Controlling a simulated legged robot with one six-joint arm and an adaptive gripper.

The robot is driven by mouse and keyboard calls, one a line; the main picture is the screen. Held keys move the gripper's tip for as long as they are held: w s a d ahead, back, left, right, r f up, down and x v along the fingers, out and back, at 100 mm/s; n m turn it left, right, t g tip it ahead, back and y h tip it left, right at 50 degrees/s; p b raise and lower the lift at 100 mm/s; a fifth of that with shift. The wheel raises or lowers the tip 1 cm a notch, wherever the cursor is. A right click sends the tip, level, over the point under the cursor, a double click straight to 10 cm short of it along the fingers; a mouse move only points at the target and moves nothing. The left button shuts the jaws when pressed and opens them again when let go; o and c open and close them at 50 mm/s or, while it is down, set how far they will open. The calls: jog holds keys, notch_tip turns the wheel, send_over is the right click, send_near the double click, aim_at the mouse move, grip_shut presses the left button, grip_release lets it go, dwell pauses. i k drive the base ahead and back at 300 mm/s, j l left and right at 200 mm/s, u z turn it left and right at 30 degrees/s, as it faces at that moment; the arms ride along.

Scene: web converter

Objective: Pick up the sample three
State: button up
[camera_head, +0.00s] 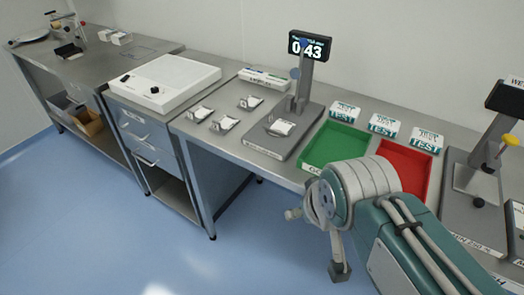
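Several small white samples with metal clips lie on the steel bench. Three are in a loose group left of the scale: a left sample (201,113), a front sample (224,124) and a back sample (249,102). Another sample (280,127) sits on the weighing scale (258,138). No number is readable on them, so I cannot tell which is sample three. My gripper (318,240) hangs at the end of my arm, in front of the bench edge and right of the samples. It appears apart from them all. Its finger opening is not clear.
The scale's display (309,46) reads 0:43. A green tray (333,146) and a red tray (405,172) stand right of it, with TEST boxes (383,125) behind. A white flat device (165,82) stands left. Another stand (478,180) is far right. Blue floor is open in front.

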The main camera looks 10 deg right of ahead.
aim_at(284, 128)
jog(key=i+u, duration=0.25)
jog(key=i, duration=0.7)
